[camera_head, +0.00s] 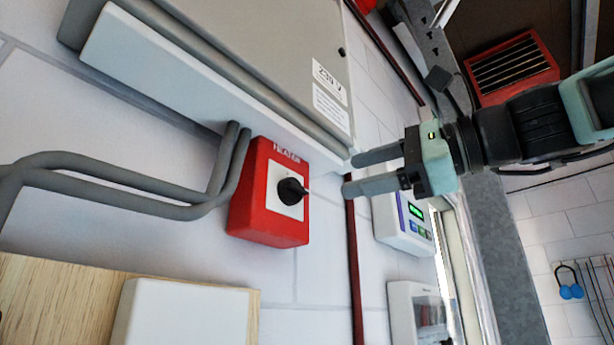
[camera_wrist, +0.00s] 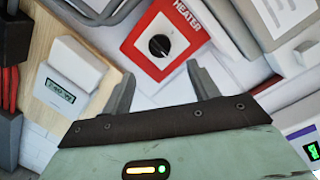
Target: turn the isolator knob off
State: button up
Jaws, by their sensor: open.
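The isolator is a red box (camera_head: 238,211) marked HEATER, on the white wall under a grey cabinet. Its black round knob (camera_head: 291,191) sits on a white square plate (camera_head: 275,202). In the wrist view the knob (camera_wrist: 159,46) shows a light pointer mark, and the red box (camera_wrist: 138,61) lies beyond my fingers. My gripper (camera_head: 348,174) is open and empty, to the right of the knob and apart from it, its fingers pointing left toward it. In the wrist view my gripper's fingertips (camera_wrist: 158,77) stand either side of a gap below the knob.
A wooden board (camera_head: 50,300) with a white unit (camera_head: 185,315) is below left. A white panel with a green display (camera_head: 405,225) is at right, behind my gripper.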

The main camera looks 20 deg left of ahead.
aim_at(302, 189)
jog(key=p+x, duration=0.3)
jog(key=x, duration=0.6)
jog(key=shift+w+a, duration=0.1)
jog(key=shift+a, duration=0.1)
jog(key=c, duration=1)
